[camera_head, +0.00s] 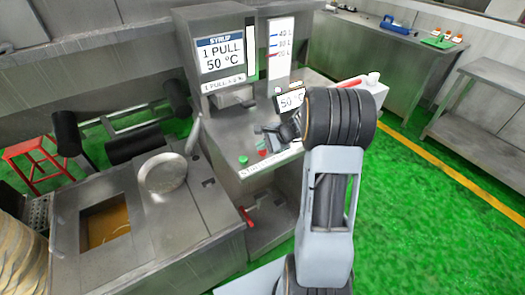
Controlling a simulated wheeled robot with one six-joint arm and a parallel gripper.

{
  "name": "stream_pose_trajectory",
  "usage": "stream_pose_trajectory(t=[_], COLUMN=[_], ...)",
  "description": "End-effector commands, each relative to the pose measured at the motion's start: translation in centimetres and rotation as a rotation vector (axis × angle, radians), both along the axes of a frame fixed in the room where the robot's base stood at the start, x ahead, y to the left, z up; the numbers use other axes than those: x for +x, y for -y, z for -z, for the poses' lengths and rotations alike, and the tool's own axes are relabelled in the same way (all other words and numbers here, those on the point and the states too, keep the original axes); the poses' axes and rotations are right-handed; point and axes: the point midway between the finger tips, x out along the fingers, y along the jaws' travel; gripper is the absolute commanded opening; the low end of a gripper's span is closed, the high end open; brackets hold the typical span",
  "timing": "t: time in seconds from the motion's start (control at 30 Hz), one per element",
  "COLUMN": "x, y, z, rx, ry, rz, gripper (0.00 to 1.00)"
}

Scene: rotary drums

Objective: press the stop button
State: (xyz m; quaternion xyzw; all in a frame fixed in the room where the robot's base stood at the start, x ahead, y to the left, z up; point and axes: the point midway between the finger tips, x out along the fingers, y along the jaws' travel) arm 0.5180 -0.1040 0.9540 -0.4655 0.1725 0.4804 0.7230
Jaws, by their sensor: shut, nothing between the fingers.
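A red button (263,153), which looks like the stop button, sits on the sloped front panel (228,158) of the steel machine. A green button (243,159) is just left of it. My gripper (267,130) is dark and shut, with nothing held. It shows small above the panel, just above the red button in the picture. A gap seems to remain between them, but I cannot tell its depth. My arm hides the right part of the panel.
A white canister (368,92) is to the right. A red-handled valve (247,217) is on the machine's lower front. An open-topped steel tank (150,225) stands left. Green floor (420,220) is clear at right.

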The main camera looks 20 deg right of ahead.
Motion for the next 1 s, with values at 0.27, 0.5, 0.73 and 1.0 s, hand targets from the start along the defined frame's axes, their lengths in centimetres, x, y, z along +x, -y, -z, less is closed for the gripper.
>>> stream_pose_trajectory(t=[0.27,0.5,0.73,1.0], x=[0.0,-0.01,-0.01,-0.02], y=[-0.01,0.0,-0.01,0.0], z=[0.43,0.73,0.82,0.69], rx=[0.0,0.0,0.0,0.0], ry=[0.0,0.0,-0.001,-0.001], rz=[0.0,0.0,0.0,0.0], gripper=[0.0,0.0,0.0,0.0])
